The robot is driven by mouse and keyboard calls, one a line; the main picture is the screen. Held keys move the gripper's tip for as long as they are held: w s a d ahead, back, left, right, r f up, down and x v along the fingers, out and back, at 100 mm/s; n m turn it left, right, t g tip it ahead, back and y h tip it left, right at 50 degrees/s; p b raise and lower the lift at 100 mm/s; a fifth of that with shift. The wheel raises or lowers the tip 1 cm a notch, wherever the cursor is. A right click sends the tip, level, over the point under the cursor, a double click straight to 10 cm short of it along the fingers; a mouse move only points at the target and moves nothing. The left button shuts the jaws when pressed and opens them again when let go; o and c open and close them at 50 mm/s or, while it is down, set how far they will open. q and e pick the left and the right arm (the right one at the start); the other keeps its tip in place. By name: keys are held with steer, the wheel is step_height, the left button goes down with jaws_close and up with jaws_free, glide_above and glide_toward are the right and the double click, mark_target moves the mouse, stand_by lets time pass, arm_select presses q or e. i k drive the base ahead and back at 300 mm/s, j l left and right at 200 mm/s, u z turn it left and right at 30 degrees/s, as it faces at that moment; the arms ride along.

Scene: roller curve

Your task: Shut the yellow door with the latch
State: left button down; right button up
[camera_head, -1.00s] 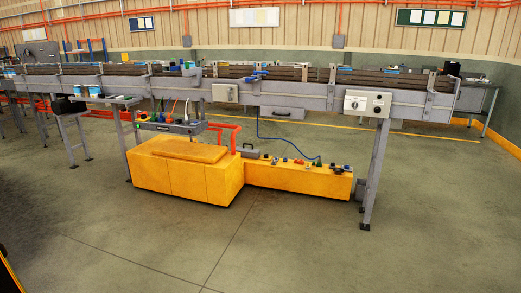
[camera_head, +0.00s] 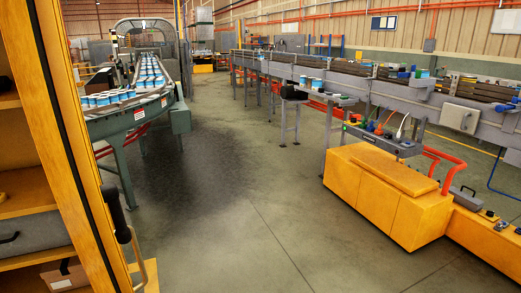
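A tall yellow upright panel (camera_head: 62,120) with a dark strip along it stands at the left edge, close to me and slanting in the picture. It looks like the door's edge or the frame beside it; I cannot tell which. A black handle (camera_head: 117,212) with a rounded grip stands out low on its right side. Left of the panel, yellow shelves (camera_head: 25,192) show inside an open cabinet, so the front is not shut there. The rest of the door and the latch catch are out of view. Neither of my grippers shows.
A grey case (camera_head: 30,248) sits on a lower shelf. A curved roller conveyor (camera_head: 125,115) carrying several blue-and-white cans lies beyond the panel. A yellow cart (camera_head: 395,195) stands at the right by a straight conveyor (camera_head: 440,105). Open floor (camera_head: 235,200) lies between.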

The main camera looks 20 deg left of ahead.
mark_target(31, 31)
steer(key=i+u, duration=0.2)
steer(key=u, duration=0.25)
steer(key=i+l+u, duration=0.15)
steer(key=u, duration=0.25)
steer(key=i+l+u, duration=0.1)
steer(key=u, duration=0.35)
steer(key=i+l+u, duration=0.1)
steer(key=l+u, duration=0.2)
steer(key=u, duration=0.15)
steer(key=i+l+u, duration=0.1)
steer(key=l+u, duration=0.15)
steer(key=u, duration=0.2)
steer(key=l+u, duration=0.25)
steer(key=u, duration=0.15)
